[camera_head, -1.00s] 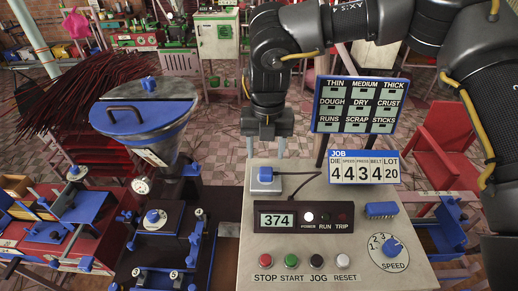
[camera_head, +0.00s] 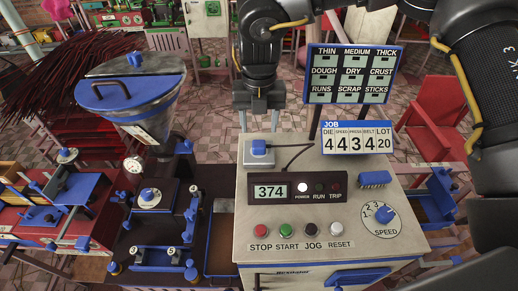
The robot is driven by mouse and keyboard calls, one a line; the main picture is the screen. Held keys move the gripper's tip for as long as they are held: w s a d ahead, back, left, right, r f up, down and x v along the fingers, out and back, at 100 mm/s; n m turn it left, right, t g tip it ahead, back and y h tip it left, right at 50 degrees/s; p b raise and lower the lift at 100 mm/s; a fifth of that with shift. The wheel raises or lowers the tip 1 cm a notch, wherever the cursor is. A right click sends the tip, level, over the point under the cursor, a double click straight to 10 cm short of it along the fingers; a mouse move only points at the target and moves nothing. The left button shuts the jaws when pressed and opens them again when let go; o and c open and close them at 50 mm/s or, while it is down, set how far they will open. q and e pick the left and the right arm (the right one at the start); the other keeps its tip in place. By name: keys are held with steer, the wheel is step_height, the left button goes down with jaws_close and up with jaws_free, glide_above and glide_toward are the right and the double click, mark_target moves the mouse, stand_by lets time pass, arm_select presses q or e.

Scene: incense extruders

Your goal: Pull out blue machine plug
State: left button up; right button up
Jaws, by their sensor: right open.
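The blue plug (camera_head: 259,147) sits in a pale socket plate (camera_head: 258,158) at the back left corner of the grey control box (camera_head: 245,215). A dark cord runs from it to the right and down to the display unit. My right gripper (camera_head: 259,121) points down just behind and above the plug, apart from it as far as I can tell. Its two fingers are spread, one to each side of the plug in the picture, with nothing between them. The display (camera_head: 271,191) reads 374 and a white power lamp (camera_head: 302,187) is lit. My left gripper is not in view.
A sign of crust and stick settings (camera_head: 352,75) and a job number board (camera_head: 359,138) stand behind the box, right of my gripper. A blue-lidded hopper machine (camera_head: 135,100) stands to the left. Buttons and a speed dial (camera_head: 381,217) are on the box's front half.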

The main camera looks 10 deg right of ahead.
mark_target(259, 143)
step_height(259, 143, down, 6)
steer(key=b, duration=0.3)
steer(key=shift+w+f+b, duration=0.1)
steer(key=shift+b, duration=0.2)
steer(key=shift+f, duration=0.55)
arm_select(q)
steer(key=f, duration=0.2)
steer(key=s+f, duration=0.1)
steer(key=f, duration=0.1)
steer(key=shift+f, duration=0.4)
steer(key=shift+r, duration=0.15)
arm_select(e)
steer(key=shift+r, duration=0.1)
jaws_close()
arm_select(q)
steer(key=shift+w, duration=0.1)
